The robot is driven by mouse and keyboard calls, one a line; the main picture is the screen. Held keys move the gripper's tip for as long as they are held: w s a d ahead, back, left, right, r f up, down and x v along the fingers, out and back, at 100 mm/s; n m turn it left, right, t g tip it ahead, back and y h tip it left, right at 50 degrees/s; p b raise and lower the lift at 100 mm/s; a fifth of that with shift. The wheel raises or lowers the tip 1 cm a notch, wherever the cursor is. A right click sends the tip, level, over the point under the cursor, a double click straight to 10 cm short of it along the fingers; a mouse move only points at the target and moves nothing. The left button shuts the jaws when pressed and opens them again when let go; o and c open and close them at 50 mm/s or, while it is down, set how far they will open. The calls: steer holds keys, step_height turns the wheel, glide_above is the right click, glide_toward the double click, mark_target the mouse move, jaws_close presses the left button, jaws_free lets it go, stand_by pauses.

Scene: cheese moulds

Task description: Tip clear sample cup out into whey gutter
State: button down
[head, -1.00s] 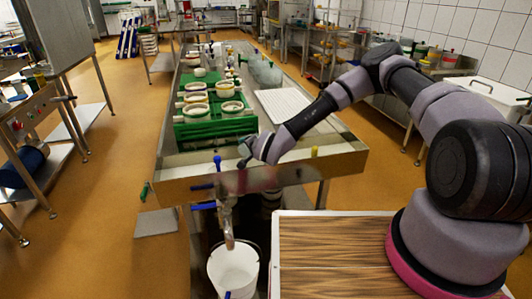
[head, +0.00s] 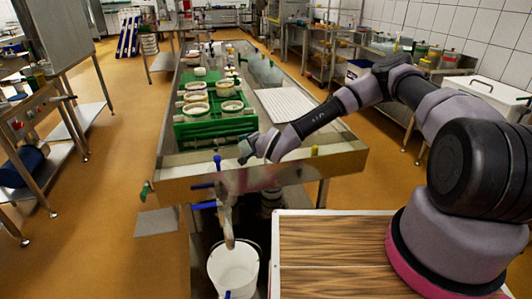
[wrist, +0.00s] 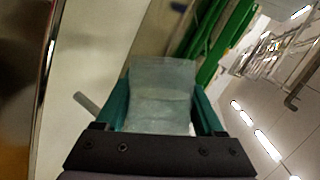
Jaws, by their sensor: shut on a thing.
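My gripper (head: 245,149) is over the near end of the steel draining table, just inside its front rim. In the wrist view its teal fingers are shut on the clear sample cup (wrist: 162,92), a pale, see-through body between them. The wrist view is rolled, with ceiling lights at the right, so the gripper is turned well over. Whether the cup holds liquid cannot be told. The cup is too small to make out in the head view. The whey gutter seems to be the steel channel (head: 200,171) at the table's near end, below the gripper.
A green rack (head: 215,128) with several white moulds stands just beyond the gripper. A white ribbed mat (head: 283,104) lies to its right. Below the front rim a drain pipe with blue-handled valves points into a white bucket (head: 233,268). A wooden-topped surface (head: 330,250) is at front right.

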steer(key=shift+d+r+m+y+p, duration=0.1)
steer(key=shift+r+m+y+p, duration=0.45)
steer(key=shift+r+m+y, duration=0.25)
stand_by(0.9)
steer(key=shift+w+d+r+m+y+p, duration=0.1)
steer(key=shift+d+r+m+y+p, duration=0.1)
steer(key=shift+r+m+y, duration=0.4)
steer(key=shift+w+d+r+m+y+p, duration=0.1)
steer(key=shift+d+r+m+y+p, duration=0.1)
steer(key=shift+r+m+y, duration=0.3)
stand_by(1.4)
steer(key=shift+d+r+m+y, duration=0.25)
steer(key=shift+m+y, duration=0.15)
steer(key=shift+m, duration=0.15)
steer(key=shift+d+r+m+y, duration=0.2)
steer(key=shift+m+y, duration=0.2)
steer(key=shift+m, duration=0.15)
stand_by(0.8)
steer(key=shift+w+d+r+m+t+y+p, duration=0.3)
steer(key=shift+d+r+m+t+y, duration=0.25)
steer(key=shift+m, duration=0.55)
stand_by(0.7)
